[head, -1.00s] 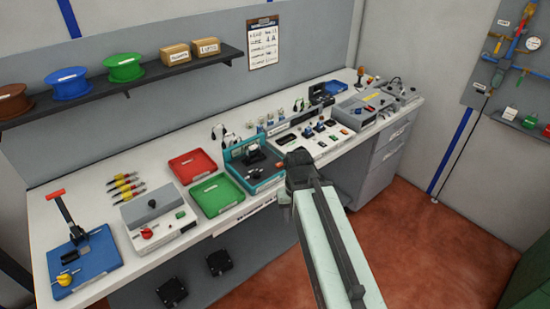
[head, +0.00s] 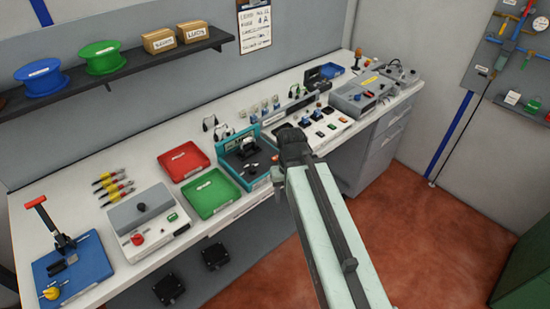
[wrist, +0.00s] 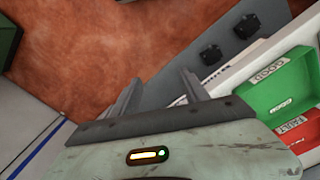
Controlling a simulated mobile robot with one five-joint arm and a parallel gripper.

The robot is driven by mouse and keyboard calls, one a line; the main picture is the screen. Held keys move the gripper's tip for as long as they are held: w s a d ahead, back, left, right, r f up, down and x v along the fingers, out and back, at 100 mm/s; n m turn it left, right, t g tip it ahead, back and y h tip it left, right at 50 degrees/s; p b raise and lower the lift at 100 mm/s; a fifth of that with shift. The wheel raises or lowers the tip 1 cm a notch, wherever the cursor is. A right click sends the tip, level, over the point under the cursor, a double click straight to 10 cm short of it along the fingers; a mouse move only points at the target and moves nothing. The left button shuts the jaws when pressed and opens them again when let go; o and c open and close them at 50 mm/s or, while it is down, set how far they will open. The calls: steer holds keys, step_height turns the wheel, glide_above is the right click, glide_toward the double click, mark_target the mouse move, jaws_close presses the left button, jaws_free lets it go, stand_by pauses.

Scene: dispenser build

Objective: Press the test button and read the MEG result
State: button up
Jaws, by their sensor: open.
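A grey instrument box (head: 148,222) with a red knob and a green button sits on the left half of the bench. Another grey instrument (head: 358,98) with a yellow label stands at the bench's right end. I cannot read a MEG result or tell which box bears the test button. My gripper (head: 288,140) is in front of the teal fixture's right side, with its fingers hidden in the head view. In the wrist view my gripper (wrist: 162,84) has its two fingers spread apart, nothing between them, above the red floor.
A red tray (head: 184,161) and a green tray (head: 211,193) lie beside the teal fixture (head: 248,165). A blue lever press (head: 75,270) stands at far left. Two black pedals (head: 215,256) are below the bench. Red floor (head: 440,220) is clear at right.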

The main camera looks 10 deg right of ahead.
jaws_close()
steer(key=shift+d, duration=0.1)
stand_by(1.7)
